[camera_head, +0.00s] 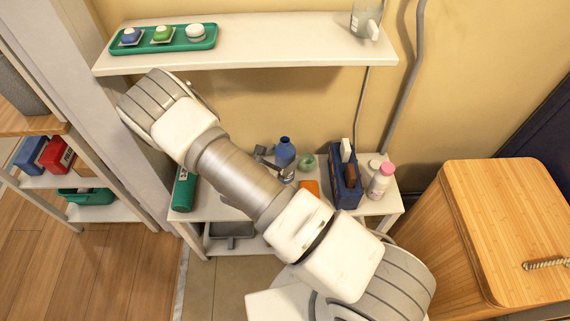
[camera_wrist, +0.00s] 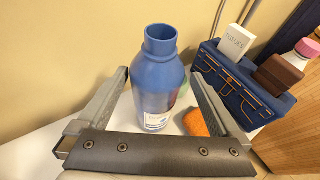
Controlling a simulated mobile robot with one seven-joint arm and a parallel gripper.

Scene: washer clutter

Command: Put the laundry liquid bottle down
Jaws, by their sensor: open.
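The laundry liquid bottle looks to be the blue bottle with an open round neck (camera_wrist: 160,85). It stands upright on the white lower shelf, and it also shows in the head view (camera_head: 285,152). My gripper (camera_wrist: 158,77) is open, with one finger on each side of the bottle. A gap shows at the left finger; whether the right finger touches the bottle I cannot tell. In the head view my gripper (camera_head: 275,163) is small and partly hidden by my arm.
An orange sponge (camera_wrist: 203,123) lies right of the bottle. A dark blue caddy (camera_wrist: 240,88) holds a tissue box and a brown item. A pink-capped bottle (camera_head: 380,181) stands beyond it. A green container (camera_head: 184,187) is at the shelf's left. An upper shelf (camera_head: 270,55) hangs above.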

